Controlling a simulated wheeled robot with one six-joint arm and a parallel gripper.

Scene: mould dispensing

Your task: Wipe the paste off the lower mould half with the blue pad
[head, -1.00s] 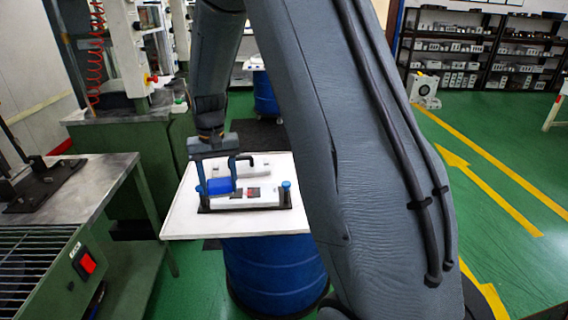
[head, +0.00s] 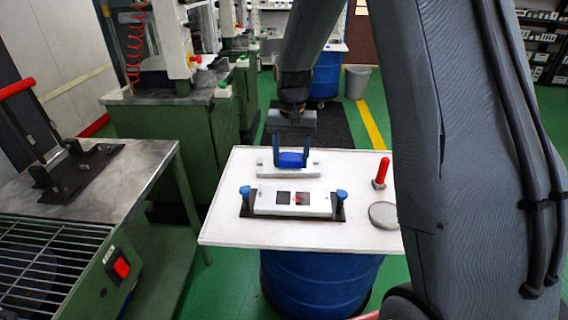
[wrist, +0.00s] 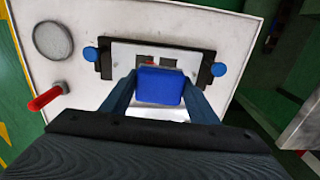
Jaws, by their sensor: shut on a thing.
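My gripper (head: 291,158) is shut on the blue pad (head: 291,160), with one finger on each side of it. The lower mould half (head: 264,203) is a pale block in a black holder with a blue knob at each end. It has two dark square recesses. Red paste (head: 299,198) shows at the right recess in the head view. The pad is behind this block in the head view, in front of the rear pale block. In the wrist view the pad (wrist: 160,86) covers part of the lower mould half (wrist: 122,55); contact cannot be told.
A second pale block (head: 268,170) lies behind the holder on the white tabletop (head: 225,222), which rests on a blue drum (head: 320,282). A red-handled tool (head: 381,172) and a round grey disc (head: 383,215) are at the right. A metal bench (head: 130,175) stands at the left.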

